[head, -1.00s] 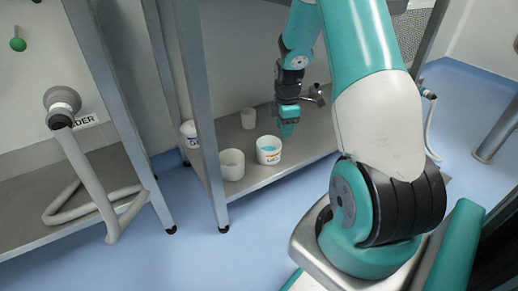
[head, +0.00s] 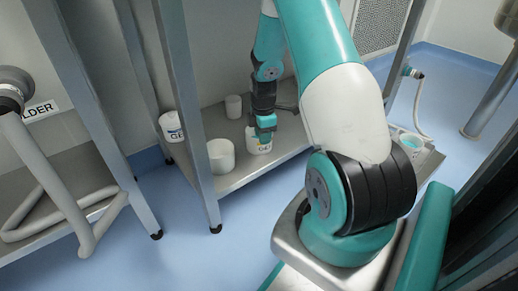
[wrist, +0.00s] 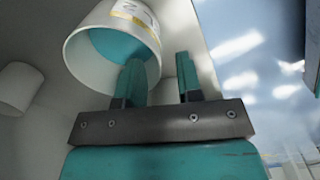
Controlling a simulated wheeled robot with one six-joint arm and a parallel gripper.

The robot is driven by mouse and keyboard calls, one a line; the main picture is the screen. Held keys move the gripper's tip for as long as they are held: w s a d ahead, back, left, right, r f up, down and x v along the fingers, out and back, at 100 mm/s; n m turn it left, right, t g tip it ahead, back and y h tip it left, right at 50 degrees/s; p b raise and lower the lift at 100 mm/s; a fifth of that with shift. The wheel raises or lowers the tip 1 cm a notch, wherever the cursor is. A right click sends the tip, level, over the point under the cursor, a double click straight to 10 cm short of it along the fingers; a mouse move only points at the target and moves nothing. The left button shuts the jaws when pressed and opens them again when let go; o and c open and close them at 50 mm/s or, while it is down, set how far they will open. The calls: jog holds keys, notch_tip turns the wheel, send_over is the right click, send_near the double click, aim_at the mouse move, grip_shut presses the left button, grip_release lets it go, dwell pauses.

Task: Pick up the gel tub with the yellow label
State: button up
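The gel tub with the yellow label (head: 258,145) is white, stands on the low grey shelf and is partly covered by my gripper in the head view. In the wrist view the tub (wrist: 84,47) shows teal gel inside and a yellow-edged label. My gripper (head: 263,130) is at the tub's rim, pointing down. In the wrist view its fingers (wrist: 160,80) are apart, one overlapping the tub's opening and the other just outside its wall. I cannot tell whether either finger touches it.
Another blue-filled tub (head: 410,143) sits right of my arm.

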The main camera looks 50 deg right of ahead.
aim_at(264, 154)
jog(key=shift+d+f+b, duration=0.2)
jog(key=shift+f+b, duration=2.4)
jog(key=shift+f, duration=0.25)
jog(key=shift+r, duration=0.1)
grip_shut()
